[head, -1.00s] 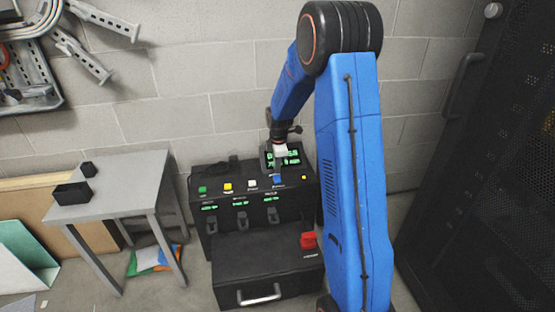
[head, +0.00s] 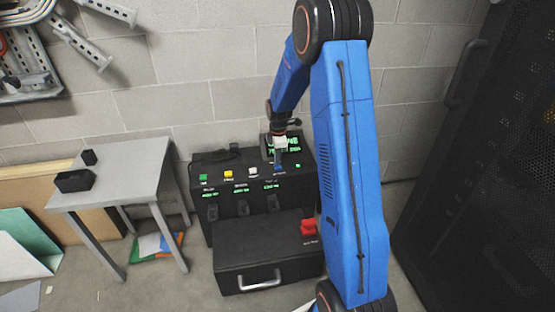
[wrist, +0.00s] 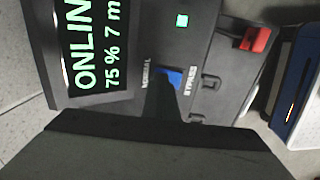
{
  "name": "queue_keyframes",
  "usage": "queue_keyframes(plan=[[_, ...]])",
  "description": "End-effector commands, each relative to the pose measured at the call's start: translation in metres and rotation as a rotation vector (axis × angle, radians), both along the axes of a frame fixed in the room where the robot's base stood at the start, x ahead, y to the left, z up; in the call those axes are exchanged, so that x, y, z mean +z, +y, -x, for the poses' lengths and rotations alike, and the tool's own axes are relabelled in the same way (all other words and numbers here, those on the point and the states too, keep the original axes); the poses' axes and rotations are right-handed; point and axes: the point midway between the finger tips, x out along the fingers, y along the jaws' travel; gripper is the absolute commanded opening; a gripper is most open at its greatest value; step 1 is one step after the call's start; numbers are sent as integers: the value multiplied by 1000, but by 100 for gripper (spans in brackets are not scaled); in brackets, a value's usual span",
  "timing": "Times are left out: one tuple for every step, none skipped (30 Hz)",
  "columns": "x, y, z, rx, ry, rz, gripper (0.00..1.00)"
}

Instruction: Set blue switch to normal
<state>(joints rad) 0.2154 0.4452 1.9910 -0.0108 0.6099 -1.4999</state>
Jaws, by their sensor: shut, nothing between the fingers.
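The blue switch (head: 279,168) is at the right end of the row on top of the black console (head: 235,172). In the wrist view the blue switch (wrist: 173,76) lies between the labels NORMAL, on its left, and BYPASS, on its right. Its lean is hard to tell, as my fingers hide part of it. My gripper (head: 279,160) is shut and empty, with its tips right at the switch; I cannot tell whether they touch. My gripper also shows in the wrist view (wrist: 165,98). The display (wrist: 92,45) reads ONLINE, and a small lamp (wrist: 182,20) glows green.
Green (head: 203,178), yellow (head: 228,172) and white (head: 253,171) controls sit left of the blue switch. A red control (head: 309,226) is at the lower right. A grey table (head: 125,180) stands at left; a dark mesh cabinet (head: 475,160) is at right.

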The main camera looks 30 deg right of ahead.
Motion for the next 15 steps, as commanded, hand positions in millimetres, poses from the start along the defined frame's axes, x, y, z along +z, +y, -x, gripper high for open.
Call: queue_keyframes(plan=[[-2,0,1,0,4,-1,0],[-2,0,1,0,4,-1,0],[-2,0,2,0,4,-1,0],[-2,1,2,0,5,-1,0],[-2,1,3,0,5,-1,0],[-2,1,4,0,5,-1,0],[-2,1,5,0,5,-1,0],[-2,1,6,0,6,-2,0],[-2,2,7,0,6,-2,0],[-2,2,8,0,6,-2,0],[-2,3,10,0,6,-2,0],[-1,3,11,0,6,-2,0],[-1,3,12,0,6,-2,0],[-1,4,13,0,5,-1,0],[0,4,14,0,5,-1,0]])
